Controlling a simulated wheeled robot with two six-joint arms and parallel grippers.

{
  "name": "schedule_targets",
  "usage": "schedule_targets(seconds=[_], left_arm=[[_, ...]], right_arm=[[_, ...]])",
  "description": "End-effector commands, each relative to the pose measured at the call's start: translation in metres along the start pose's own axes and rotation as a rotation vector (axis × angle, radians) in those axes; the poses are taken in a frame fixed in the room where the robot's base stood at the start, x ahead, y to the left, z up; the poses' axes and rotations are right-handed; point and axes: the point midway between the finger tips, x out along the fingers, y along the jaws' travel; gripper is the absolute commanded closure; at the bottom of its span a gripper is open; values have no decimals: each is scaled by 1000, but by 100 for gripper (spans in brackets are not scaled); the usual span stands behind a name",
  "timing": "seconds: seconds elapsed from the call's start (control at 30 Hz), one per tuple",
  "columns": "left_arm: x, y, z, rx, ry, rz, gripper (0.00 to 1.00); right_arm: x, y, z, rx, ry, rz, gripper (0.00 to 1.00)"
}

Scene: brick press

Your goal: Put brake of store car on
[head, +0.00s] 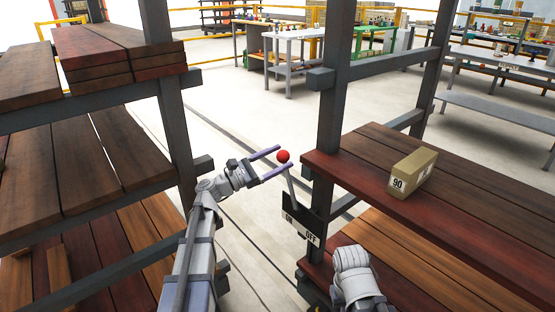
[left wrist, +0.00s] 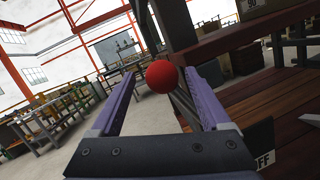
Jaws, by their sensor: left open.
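The brake lever of the store car ends in a red ball knob (head: 283,156) on a thin grey rod. The rod rises from a dark plate (head: 302,222) marked ON at left and OFF at right, fixed beside the right rack. My left gripper (head: 279,160) is open, with its two fingers around the knob in the head view. In the left wrist view the knob (left wrist: 162,76) shows between the finger tips, nearer the right finger. I cannot tell whether a finger touches it. My right arm (head: 352,272) shows at the bottom; its gripper tips are not clear.
A cardboard box (head: 413,172) marked 90 lies on the right rack's wooden shelf (head: 350,158). Grey posts (head: 328,95) stand close behind the lever. The left rack (head: 85,160) holds stacked boards. Floor rails run between the racks. Work tables stand farther back.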

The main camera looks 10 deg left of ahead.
Motion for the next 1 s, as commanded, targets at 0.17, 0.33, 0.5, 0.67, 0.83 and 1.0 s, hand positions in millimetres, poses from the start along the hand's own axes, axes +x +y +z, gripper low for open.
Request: schedule_targets(seconds=[0.17,0.33,0.5,0.67,0.83,1.0], left_arm=[[-8,0,-1,1,0,1,20],[-36,-1,-2,1,0,3,20],[-61,0,-2,0,0,3,20],[-75,0,-1,0,0,2,20],[-79,0,0,0,0,0,20],[-79,0,0,0,0,0,20]], right_arm=[[3,0,0,0,0,0,100],[10,-1,-1,0,0,2,100],[16,-1,-1,-1,0,3,100],[18,-1,-1,-1,0,3,100],[19,-1,-1,-1,0,4,100],[18,-1,-1,-1,0,4,100]])
